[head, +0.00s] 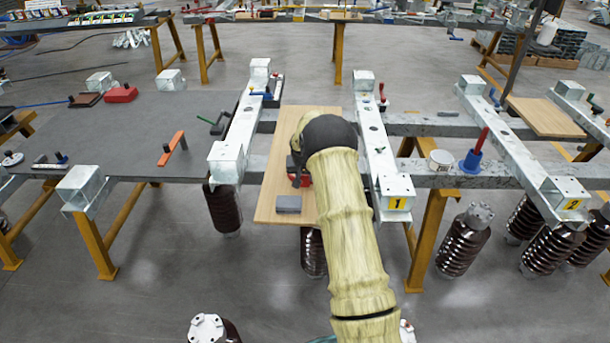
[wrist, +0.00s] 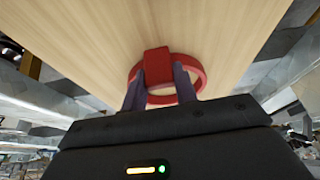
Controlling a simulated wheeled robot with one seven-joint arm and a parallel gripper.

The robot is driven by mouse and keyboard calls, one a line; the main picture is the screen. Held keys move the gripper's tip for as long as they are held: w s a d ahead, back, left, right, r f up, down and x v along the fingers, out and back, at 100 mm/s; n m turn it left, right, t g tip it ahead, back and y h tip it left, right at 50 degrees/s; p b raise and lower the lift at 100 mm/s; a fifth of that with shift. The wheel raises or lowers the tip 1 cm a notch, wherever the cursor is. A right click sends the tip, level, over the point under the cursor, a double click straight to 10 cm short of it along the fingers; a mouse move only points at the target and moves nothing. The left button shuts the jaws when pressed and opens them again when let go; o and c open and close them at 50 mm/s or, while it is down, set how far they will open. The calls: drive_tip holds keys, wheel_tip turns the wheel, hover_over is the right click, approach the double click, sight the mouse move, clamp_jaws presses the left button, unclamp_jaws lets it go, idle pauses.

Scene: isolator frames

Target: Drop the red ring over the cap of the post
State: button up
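The red ring (wrist: 195,75) shows in the wrist view against the pale wooden board, with a red block-like tab (wrist: 157,62) on its rim. My gripper (wrist: 159,72) has one dark finger on each side of this tab, and both fingertips appear to press on it. I cannot tell whether the ring touches the board. In the head view my gripper (head: 299,172) is mostly hidden by my arm, and a bit of the red ring (head: 306,181) shows beside it. I cannot clearly make out a capped post in either view.
The wooden board (head: 272,190) carries a grey block (head: 288,204) near its front edge. Steel beams with raised end blocks flank it, one with a yellow label (head: 397,203). To the right are a white round can (head: 440,161) and a blue-based item with a red handle (head: 472,160).

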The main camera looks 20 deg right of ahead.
drive_tip(key=shift+r, duration=0.1)
wheel_tip(320, 180, up, 10)
drive_tip(key=shift+f, duration=0.1)
idle(0.5)
idle(0.4)
